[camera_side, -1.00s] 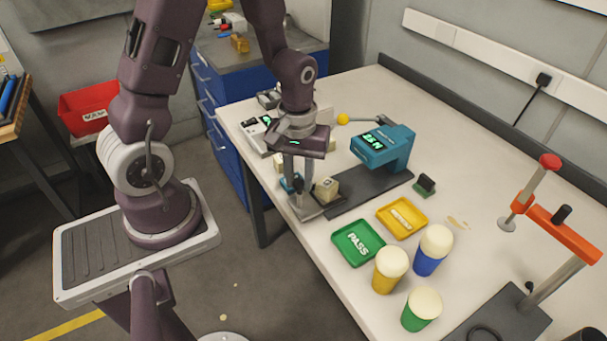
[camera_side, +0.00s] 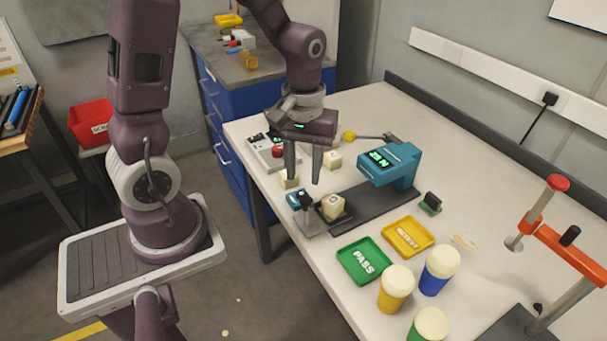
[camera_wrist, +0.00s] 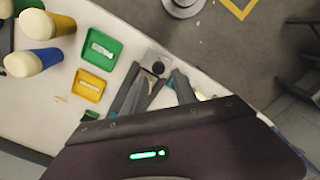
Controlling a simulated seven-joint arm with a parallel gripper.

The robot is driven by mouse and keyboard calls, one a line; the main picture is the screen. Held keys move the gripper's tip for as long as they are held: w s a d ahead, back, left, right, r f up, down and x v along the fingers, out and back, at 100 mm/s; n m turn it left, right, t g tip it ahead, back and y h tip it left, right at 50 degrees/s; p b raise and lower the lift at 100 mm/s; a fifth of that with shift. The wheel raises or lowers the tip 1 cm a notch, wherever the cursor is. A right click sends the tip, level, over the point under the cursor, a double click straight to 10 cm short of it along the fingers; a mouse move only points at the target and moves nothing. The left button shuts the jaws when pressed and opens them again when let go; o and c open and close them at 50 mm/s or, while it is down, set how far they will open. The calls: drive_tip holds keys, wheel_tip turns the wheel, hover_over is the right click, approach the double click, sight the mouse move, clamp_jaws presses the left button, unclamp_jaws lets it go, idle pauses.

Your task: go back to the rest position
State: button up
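My gripper (camera_side: 303,178) hangs above the left part of the bench in the side view, pointing down. Its two fingers are apart with nothing between them. Below it, a cream block (camera_side: 333,207) sits at the near end of the dark base of the teal device (camera_side: 388,165), beside a small grey stand (camera_side: 308,220) with a black knob. The fingertips are clear of the block. In the wrist view, the spread fingers (camera_wrist: 155,78) show with the knobbed stand just past them.
A green PASS tray (camera_side: 362,261) and a yellow tray (camera_side: 408,236) lie nearby. Yellow (camera_side: 396,290), blue (camera_side: 439,270) and green (camera_side: 428,326) cups stand in front. An orange clamp stand (camera_side: 565,243) is at right.

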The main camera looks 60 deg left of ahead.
drive_tip(key=s+d+r+m+t, duration=0.2)
drive_tip(key=s+r+m, duration=0.2)
drive_tip(key=r, duration=0.3)
drive_tip(key=s+d+r+m+t, duration=0.3)
drive_tip(key=s+r+m, duration=0.2)
drive_tip(key=s+r, duration=0.2)
drive_tip(key=shift+s+d+r+t, duration=0.3)
drive_tip(key=shift+d+r, duration=0.05)
drive_tip(key=shift+r, duration=0.15)
